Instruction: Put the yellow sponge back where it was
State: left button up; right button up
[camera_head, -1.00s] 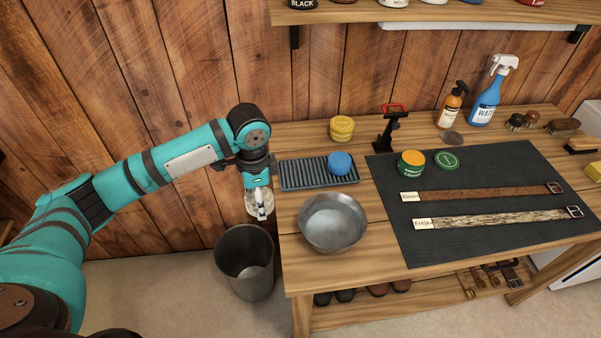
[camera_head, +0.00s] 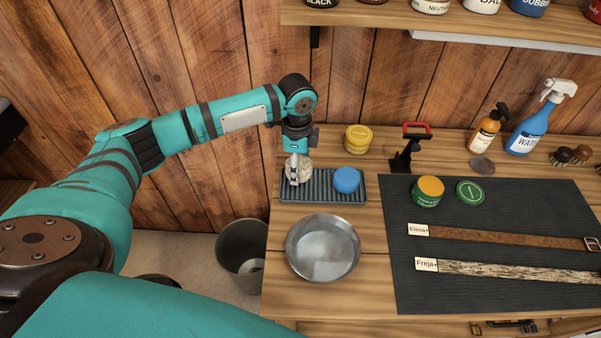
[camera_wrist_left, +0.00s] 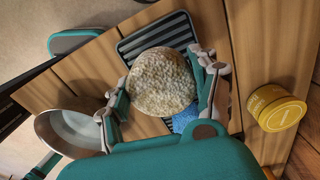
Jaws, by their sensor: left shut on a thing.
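My left gripper (camera_head: 294,172) is shut on a round, knobbly, pale cream-yellow sponge (camera_head: 305,164). In the left wrist view the sponge (camera_wrist_left: 161,80) sits between the two fingers, in front of the ribbed grey tray (camera_wrist_left: 150,34). In the head view the gripper and sponge are at the left end of this tray (camera_head: 322,197); I cannot tell whether the sponge touches it. A round blue sponge (camera_head: 346,180) lies on the tray's right part; it is partly hidden in the left wrist view (camera_wrist_left: 184,121). My right gripper is not in view.
A metal bowl (camera_head: 323,248) stands in front of the tray. A dark mat (camera_head: 500,235) holds straps and a green tin. A bin (camera_head: 241,250) stands left of the bench.

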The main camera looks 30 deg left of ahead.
aim_at(300, 173)
pick_arm(q)
jog(key=shift+w+d+f, duration=0.1)
jog(key=shift+w+f, duration=0.05)
jog(key=shift+f, duration=0.55)
jog(key=shift+d+f, duration=0.1)
jog(key=shift+f, duration=0.55)
jog(key=shift+f+p, duration=0.3)
jog(key=shift+f, duration=0.65)
jog(key=o, duration=0.7)
jog(key=shift+w, duration=0.1)
jog(key=o, duration=0.4)
jog(key=shift+r, duration=0.5)
notch_tip(300, 173, up, 11)
jog(key=shift+r+b, duration=0.1)
jog(key=shift+b, duration=0.95)
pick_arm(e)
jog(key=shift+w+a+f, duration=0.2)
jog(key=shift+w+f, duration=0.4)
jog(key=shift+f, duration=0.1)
